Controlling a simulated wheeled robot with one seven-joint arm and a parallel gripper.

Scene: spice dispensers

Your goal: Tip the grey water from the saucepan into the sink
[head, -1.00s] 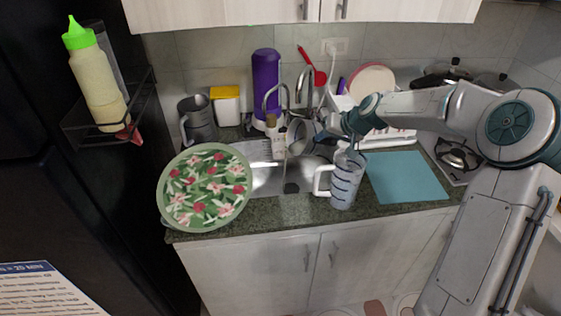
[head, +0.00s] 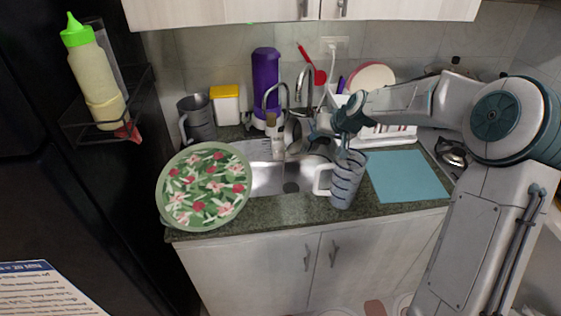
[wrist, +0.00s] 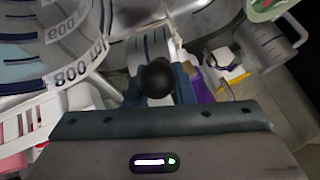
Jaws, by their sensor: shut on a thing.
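The grey saucepan (head: 292,134) hangs tilted well onto its side above the back of the metal sink (head: 262,180), in front of the tap. My gripper (head: 318,130) is to its right and shut on its handle. In the wrist view a dark round knob (wrist: 157,77), which looks like the handle's end, sits between the fingers of my gripper (wrist: 160,90). The inside of the pan and any water in it are too small or hidden to make out.
A marked measuring jug (head: 345,182) stands close below my gripper, right of the sink; it fills the left of the wrist view (wrist: 55,45). A floral plate (head: 204,187) lies left. A purple bottle (head: 266,85) and dish rack (head: 385,135) stand behind. The blue mat (head: 408,176) is clear.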

